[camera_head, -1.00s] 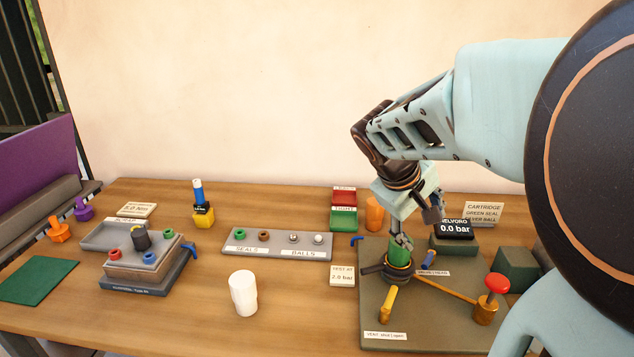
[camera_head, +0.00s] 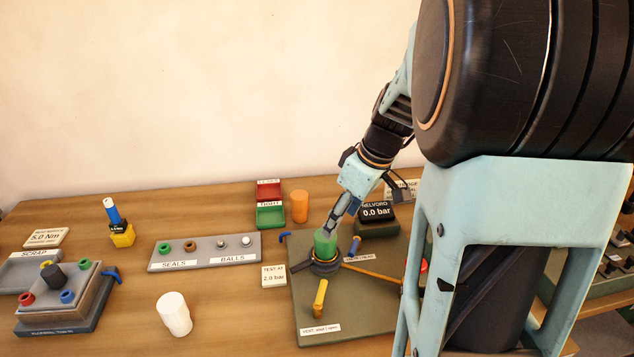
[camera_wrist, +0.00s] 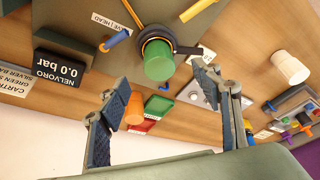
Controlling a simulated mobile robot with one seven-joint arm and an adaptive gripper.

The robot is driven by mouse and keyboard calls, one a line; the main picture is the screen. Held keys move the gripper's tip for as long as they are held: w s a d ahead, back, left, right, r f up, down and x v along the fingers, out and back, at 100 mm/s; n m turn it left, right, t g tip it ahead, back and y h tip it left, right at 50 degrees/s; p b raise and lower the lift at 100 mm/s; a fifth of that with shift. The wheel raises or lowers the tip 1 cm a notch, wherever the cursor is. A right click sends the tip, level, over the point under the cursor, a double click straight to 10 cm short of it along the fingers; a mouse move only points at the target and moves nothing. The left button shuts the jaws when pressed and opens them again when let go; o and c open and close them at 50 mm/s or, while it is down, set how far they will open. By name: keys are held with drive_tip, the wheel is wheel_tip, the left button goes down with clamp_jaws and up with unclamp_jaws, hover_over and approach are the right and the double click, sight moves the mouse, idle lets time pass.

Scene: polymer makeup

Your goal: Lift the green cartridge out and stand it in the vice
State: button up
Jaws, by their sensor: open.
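The green cartridge (camera_head: 325,243) stands upright in a dark round holder (camera_head: 323,266) on the grey-green plate (camera_head: 310,310). It also shows in the wrist view (camera_wrist: 158,65), just beyond and between my fingertips. My gripper (camera_head: 334,226) is over the top of the cartridge, tilted, with its fingers pointing down to it. In the wrist view my gripper (camera_wrist: 163,77) is open, with nothing between its fingers. A block with a blue handle on a dark base (camera_head: 62,300) stands at the far left; I cannot tell for sure that it is the vice.
A yellow lever (camera_head: 320,297) and a blue lever (camera_head: 354,246) flank the holder. The gauge reading 0.0 bar (camera_head: 378,212) stands behind right. An orange cylinder (camera_head: 300,206), red and green trays (camera_head: 270,214) and a seals-and-balls tray (camera_head: 205,250) are left. A white cup (camera_head: 174,313) stands in front.

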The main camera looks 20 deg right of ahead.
sight(325, 249)
drive_tip(key=shift+t+y, duration=0.3)
drive_tip(key=x, duration=0.7)
drive_tip(key=w+x, duration=0.1)
drive_tip(key=x, duration=0.2)
drive_tip(key=shift+w+d+f, duration=0.1)
drive_tip(key=shift+c, duration=0.2)
drive_tip(key=c, duration=1.3)
